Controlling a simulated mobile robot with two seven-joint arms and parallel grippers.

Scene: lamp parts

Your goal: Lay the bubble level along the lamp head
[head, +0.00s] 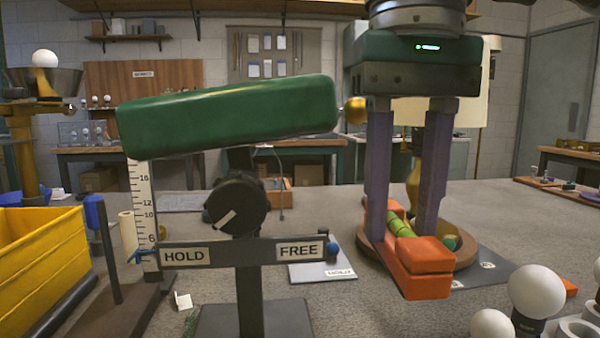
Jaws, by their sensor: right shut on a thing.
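The bubble level (425,255) is an orange bar with a green vial in its middle. My right gripper (402,232) points down from the upper right and is shut on it. The level is to the right of the lamp head and lower than it. The lamp head (228,113) is a long green block on a dark stand, its right end tilted higher than its left. The level and the lamp head are apart. My left gripper is not in view.
A HOLD/FREE bar (240,253) with a blue knob crosses the stand, below a black dial (237,204). A scale ruler (146,210) stands at left. A yellow bin (40,262) is far left. White bulbs (537,290) stand at lower right. A round wooden base lies behind the level.

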